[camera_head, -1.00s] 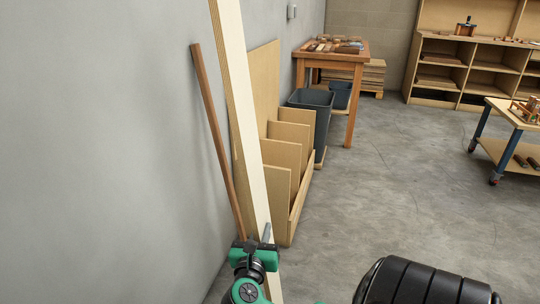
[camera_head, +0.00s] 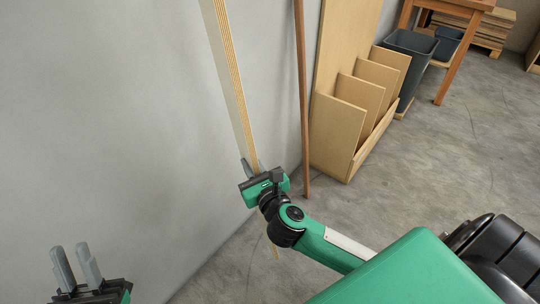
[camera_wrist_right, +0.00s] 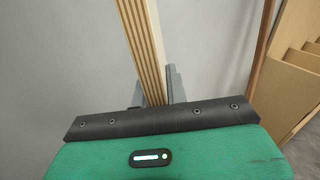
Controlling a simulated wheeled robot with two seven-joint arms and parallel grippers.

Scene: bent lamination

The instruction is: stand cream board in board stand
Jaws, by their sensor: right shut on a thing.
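The cream board (camera_head: 226,70) is a long, tall piece with a layered edge. It stands nearly upright, leaning a little, close to the grey wall, and its top is out of view. My right gripper (camera_head: 254,168) is shut on it near its lower part; a short end shows below the gripper. In the right wrist view the board (camera_wrist_right: 143,40) rises from between the fingers (camera_wrist_right: 154,88). The wooden board stand (camera_head: 337,142), with several upright dividers, is to the right, apart from the board. My left gripper (camera_head: 77,268) is open and empty at the lower left.
A thin brown pole (camera_head: 302,100) leans on the wall between the board and the stand. Grey bins (camera_head: 405,60) and a wooden table (camera_head: 459,50) are behind the stand. The concrete floor (camera_head: 460,150) to the right is clear.

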